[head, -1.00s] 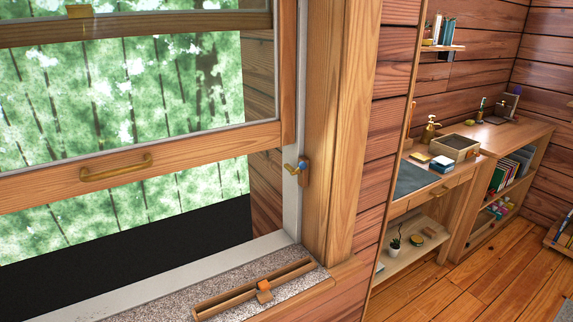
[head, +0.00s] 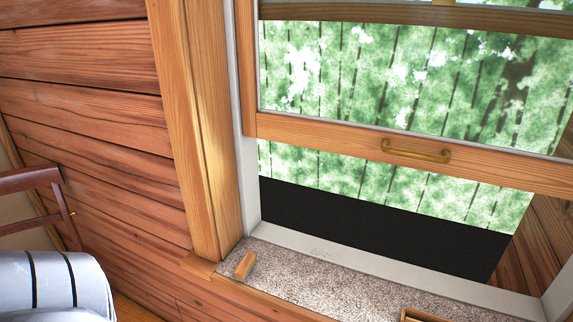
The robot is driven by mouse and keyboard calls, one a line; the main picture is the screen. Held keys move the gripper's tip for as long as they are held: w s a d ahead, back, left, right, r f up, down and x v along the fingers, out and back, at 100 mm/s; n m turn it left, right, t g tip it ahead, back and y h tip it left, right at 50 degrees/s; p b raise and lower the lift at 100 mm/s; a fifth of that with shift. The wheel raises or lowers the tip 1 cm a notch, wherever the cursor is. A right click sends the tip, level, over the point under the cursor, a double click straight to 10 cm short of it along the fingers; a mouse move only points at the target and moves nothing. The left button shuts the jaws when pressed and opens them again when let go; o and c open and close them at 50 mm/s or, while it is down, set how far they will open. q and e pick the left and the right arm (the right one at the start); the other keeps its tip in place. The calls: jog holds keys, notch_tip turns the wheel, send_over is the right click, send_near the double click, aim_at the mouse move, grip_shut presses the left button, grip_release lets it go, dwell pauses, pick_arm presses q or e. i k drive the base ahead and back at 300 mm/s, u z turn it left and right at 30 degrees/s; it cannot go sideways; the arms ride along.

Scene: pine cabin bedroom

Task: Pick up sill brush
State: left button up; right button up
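A small light wooden block (head: 244,265) lies at the left end of the speckled window sill (head: 330,276), close to the frame post. It may be the sill brush, but no bristles show and I cannot tell for sure. The end of a wooden tray or track (head: 422,315) shows on the sill at the bottom edge, mostly cut off. Neither of my grippers is in view.
The window sash (head: 350,137) with its brass handle (head: 416,151) is raised, leaving an open gap above the sill. A wooden post (head: 195,130) stands left. A rolled striped bedding (head: 55,285) and a dark wooden frame (head: 35,182) are at lower left.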

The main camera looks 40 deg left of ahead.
aim_at(245, 267)
jog(key=u, duration=1.7)
